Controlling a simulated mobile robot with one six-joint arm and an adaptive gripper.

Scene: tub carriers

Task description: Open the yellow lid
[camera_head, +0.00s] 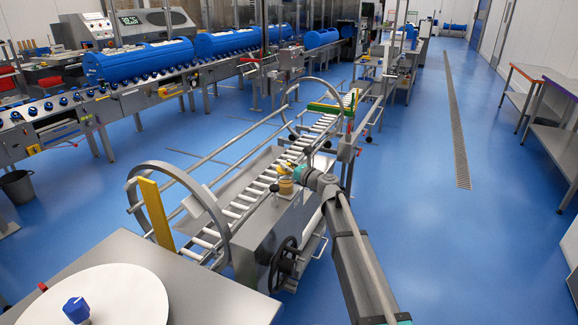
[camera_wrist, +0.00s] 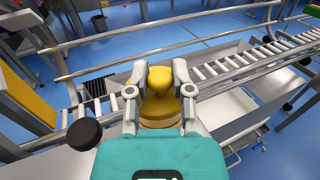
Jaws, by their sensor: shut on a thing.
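The yellow lid (camera_wrist: 160,84) has a rounded knob and a wider base, and sits between the fingers of my gripper (camera_wrist: 160,70) in the wrist view. The two grey fingers press on it from left and right, so my gripper is shut on it. In the head view my gripper (camera_head: 292,171) is small, at the end of my arm, beside the roller conveyor. A small amber tub (camera_head: 286,187) shows just below it, on a grey metal top. The lid's underside is hidden, so I cannot tell if it touches the tub.
The roller conveyor (camera_head: 240,203) with rails and large hoops runs alongside. A black handwheel (camera_head: 284,262) is on the cabinet's side below. A steel table with a white disc (camera_head: 120,290) and blue knob (camera_head: 76,309) stands at front left. The blue floor at right is open.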

